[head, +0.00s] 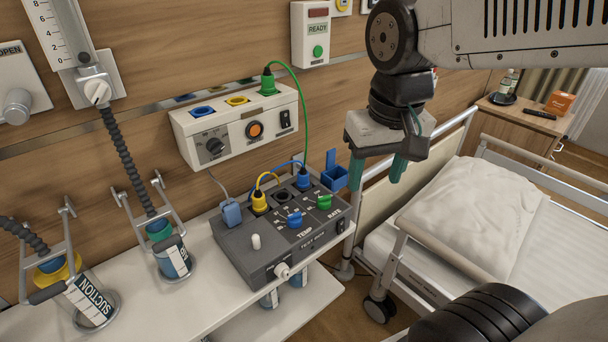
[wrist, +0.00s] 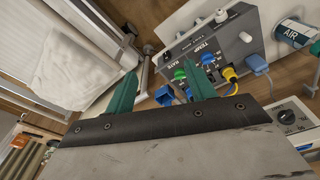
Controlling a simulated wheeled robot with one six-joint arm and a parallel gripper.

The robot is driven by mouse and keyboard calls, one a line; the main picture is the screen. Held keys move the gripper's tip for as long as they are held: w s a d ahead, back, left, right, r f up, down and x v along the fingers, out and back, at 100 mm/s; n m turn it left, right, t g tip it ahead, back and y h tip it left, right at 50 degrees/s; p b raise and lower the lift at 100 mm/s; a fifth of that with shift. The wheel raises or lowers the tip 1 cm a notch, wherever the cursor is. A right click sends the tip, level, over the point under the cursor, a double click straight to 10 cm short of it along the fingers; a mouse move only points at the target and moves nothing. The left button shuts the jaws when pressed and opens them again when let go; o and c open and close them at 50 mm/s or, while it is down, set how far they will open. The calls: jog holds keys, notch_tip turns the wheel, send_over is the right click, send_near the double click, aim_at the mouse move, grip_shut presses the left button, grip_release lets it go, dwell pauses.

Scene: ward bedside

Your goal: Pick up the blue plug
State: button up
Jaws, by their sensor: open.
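The blue plug (head: 303,180) stands upright in a socket at the back of the grey console (head: 240,243), with a blue cable running left from it. In the wrist view the console (wrist: 243,45) appears upside down, and the plug is hard to make out near my finger on the right. My gripper (head: 377,172) is open and empty, fingers pointing down, to the right of the plug and apart from it. Its two green fingers also show in the wrist view (wrist: 158,68).
A yellow plug (head: 259,200) stands left of the blue one; a blue open holder (head: 334,176) is on its right. A paler blue plug (head: 231,213) sits at the console's left. A wall unit (head: 237,125) hangs behind. The bed rail (head: 440,190) is right of my gripper.

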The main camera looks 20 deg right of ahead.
jog(key=w+a+f+m, duration=0.1)
jog(key=w+f+m, duration=0.15)
jog(key=w, duration=1.05)
jog(key=m, duration=0.1)
send_over(303, 169)
jog(key=s, duration=0.1)
notch_tip(303, 169, down, 5)
jog(key=shift+m+h, duration=0.25)
jog(key=shift+h, duration=0.05)
jog(key=f, duration=0.2)
jog(key=w+f, duration=0.1)
jog(key=f, duration=0.5)
jog(key=shift+w, duration=0.15)
jog(key=shift+c, duration=0.3)
jog(key=c, duration=1)
